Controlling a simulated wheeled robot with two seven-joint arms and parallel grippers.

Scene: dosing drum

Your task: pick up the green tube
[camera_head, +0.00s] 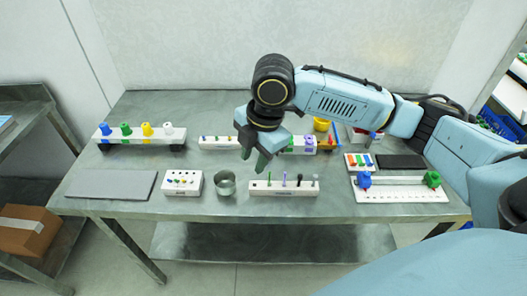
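A thin green tube (269,180) stands upright in the white front rack (284,188), at its left part. A purple stick (284,179) and darker ones stand to its right in the same rack. My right gripper (254,161) hangs fingers down above and slightly left of the green tube. Its two fingers are spread apart and nothing shows between them. It looks apart from the tube. My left gripper is not in view.
A rack with coloured bottles (140,135) is at the back left. A grey mat (111,185) lies front left. My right arm partly covers the back racks.

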